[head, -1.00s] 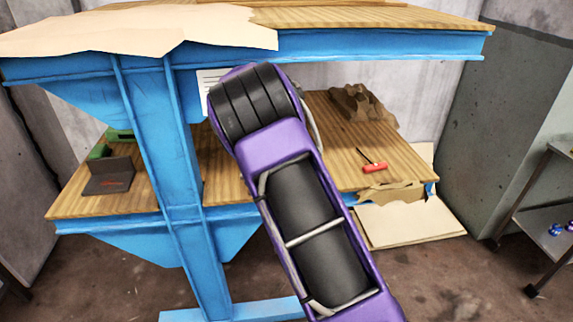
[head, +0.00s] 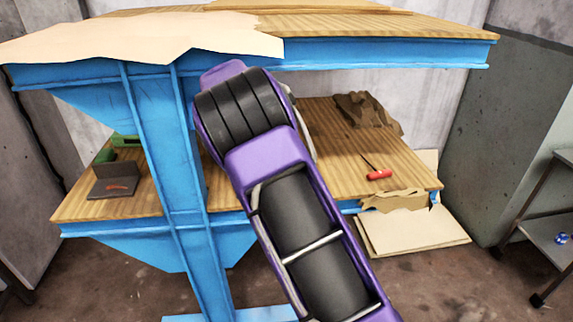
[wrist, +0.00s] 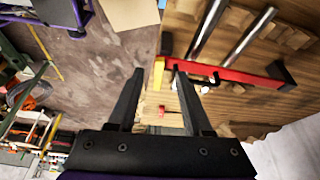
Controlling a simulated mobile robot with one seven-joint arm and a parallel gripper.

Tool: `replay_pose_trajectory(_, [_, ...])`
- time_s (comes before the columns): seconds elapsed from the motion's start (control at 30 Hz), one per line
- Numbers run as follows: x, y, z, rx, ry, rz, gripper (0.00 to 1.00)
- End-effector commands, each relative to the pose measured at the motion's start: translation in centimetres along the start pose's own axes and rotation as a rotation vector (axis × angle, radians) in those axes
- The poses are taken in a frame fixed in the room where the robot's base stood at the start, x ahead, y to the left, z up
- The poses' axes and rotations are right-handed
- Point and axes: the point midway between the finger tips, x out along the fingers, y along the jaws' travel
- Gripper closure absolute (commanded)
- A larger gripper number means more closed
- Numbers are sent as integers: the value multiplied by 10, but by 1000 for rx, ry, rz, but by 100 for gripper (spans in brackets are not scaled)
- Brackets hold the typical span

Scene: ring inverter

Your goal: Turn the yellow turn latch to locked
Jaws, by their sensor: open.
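A small yellow piece (wrist: 158,73), which looks like the turn latch, shows in the wrist view at the left end of a red bar (wrist: 235,77) on a wooden board. My gripper (wrist: 160,74) is open, its two black fingers pointing toward the board. The yellow piece appears between the fingertips, nearer the right one. I cannot tell whether either finger touches it, or which way it is turned. In the head view my purple arm hides the gripper, and the latch does not show.
In the head view, a blue-framed bench (head: 160,130) has a wooden lower shelf (head: 330,172) with a red-handled tool (head: 379,174) and a crumpled brown piece (head: 365,112). A dark bracket (head: 115,180) sits at left.

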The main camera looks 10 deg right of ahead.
Motion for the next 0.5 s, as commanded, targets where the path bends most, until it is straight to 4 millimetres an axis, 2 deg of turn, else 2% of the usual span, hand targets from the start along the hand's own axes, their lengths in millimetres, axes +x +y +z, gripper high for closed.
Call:
replay_pose_trajectory(0.03, [-5,0,13,-3,0,-2,50])
replay_pose_trajectory(0.2, [-19,0,46,-1,1,-1,50])
replay_pose_trajectory(0.33, [-26,0,64,0,1,0,50])
replay_pose_trajectory(0.5, [-31,0,74,1,1,-1,50])
